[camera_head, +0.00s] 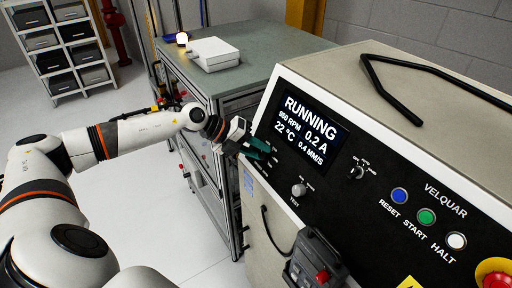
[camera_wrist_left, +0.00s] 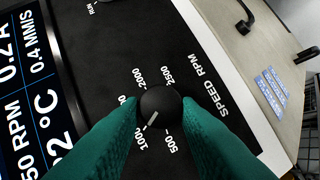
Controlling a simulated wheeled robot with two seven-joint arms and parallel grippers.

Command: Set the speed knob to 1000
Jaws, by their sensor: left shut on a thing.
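The black speed knob (camera_wrist_left: 163,100) sits on the dark panel under the label SPEED RPM in the left wrist view. Its white pointer line aims to the lower left, close to the 1000 mark. The 500, 2000 and 2500 marks are readable; the one between 1000 and 2000 is mostly covered by a finger. My left gripper (camera_head: 258,147) has green fingers, one on each side of the knob, shut on it. In the head view the fingers hide the knob. The display (camera_head: 308,128) reads RUNNING, about 950 RPM, 0.2 A. My right gripper is not in view.
Another knob (camera_head: 299,190) marked TEST and a small selector (camera_head: 358,172) are on the same panel. Blue (camera_head: 400,196), green (camera_head: 426,216) and white (camera_head: 456,241) buttons lie to the right. A grey pendant (camera_head: 314,258) with a red button hangs in front below. A workbench (camera_head: 270,50) stands behind.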

